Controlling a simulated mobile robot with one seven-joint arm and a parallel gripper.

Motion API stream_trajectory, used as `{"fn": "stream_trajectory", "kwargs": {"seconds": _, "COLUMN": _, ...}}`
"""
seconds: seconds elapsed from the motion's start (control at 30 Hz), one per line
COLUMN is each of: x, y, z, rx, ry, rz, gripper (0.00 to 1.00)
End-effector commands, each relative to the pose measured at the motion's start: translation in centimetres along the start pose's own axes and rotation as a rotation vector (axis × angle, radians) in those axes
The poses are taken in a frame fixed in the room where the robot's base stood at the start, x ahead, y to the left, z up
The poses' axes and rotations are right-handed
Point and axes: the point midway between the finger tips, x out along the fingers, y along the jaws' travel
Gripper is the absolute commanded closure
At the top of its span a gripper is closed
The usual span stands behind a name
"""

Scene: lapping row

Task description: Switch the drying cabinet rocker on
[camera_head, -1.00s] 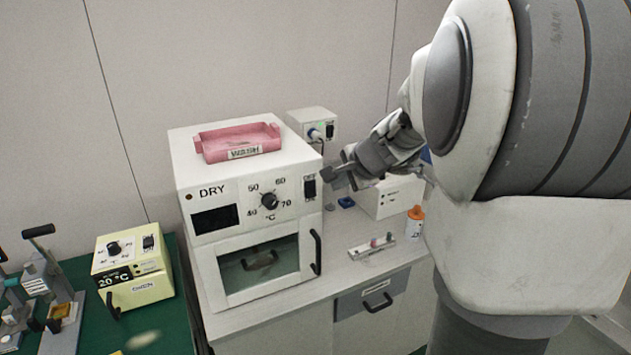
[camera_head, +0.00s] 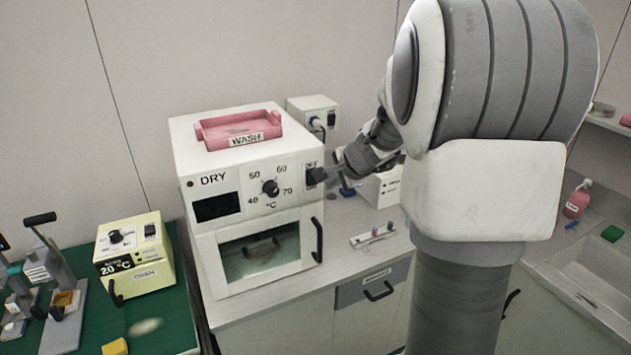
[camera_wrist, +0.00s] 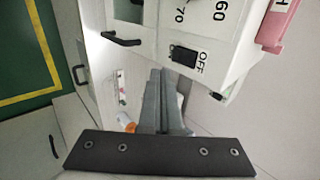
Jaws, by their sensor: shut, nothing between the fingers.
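The drying cabinet (camera_head: 262,215) is a white box marked DRY, with a dark display, a temperature knob (camera_head: 270,187) and a windowed door with a black handle. Its black rocker (camera_head: 311,177) is at the right of the front panel. In the wrist view the rocker (camera_wrist: 183,54) sits beside a label reading OFF. My gripper (camera_head: 323,178) is shut and empty, its tips close to the rocker in the head view. In the wrist view my gripper (camera_wrist: 159,74) ends just beside the rocker; I cannot tell if they touch. The display looks unlit.
A pink WASH tray (camera_head: 205,133) sits on the cabinet. A white box with a switch (camera_head: 312,105) stands behind it, and another (camera_head: 380,188) to its right. A small rack (camera_head: 373,238) lies on the counter. A yellow oven unit (camera_head: 135,262) stands left. A sink is at right.

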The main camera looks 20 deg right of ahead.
Motion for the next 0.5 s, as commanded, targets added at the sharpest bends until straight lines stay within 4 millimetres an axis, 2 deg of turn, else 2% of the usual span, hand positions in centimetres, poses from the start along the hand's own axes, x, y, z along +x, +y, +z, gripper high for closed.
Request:
{"fn": "stream_trajectory", "kwargs": {"seconds": 0.03, "x": 1.1, "y": 0.1, "z": 0.0, "rx": 0.001, "ry": -0.002, "rz": 0.003, "gripper": 1.0}}
{"fn": "stream_trajectory", "kwargs": {"seconds": 0.27, "x": 5.3, "y": 0.1, "z": 0.0, "rx": 0.002, "ry": -0.001, "rz": 0.002, "gripper": 1.0}}
{"fn": "stream_trajectory", "kwargs": {"seconds": 0.33, "x": 5.7, "y": -1.0, "z": 0.0, "rx": -0.001, "ry": -0.002, "rz": 0.001, "gripper": 1.0}}
{"fn": "stream_trajectory", "kwargs": {"seconds": 0.5, "x": 7.0, "y": -2.1, "z": 0.0, "rx": -0.001, "ry": -0.001, "rz": 0.001, "gripper": 1.0}}
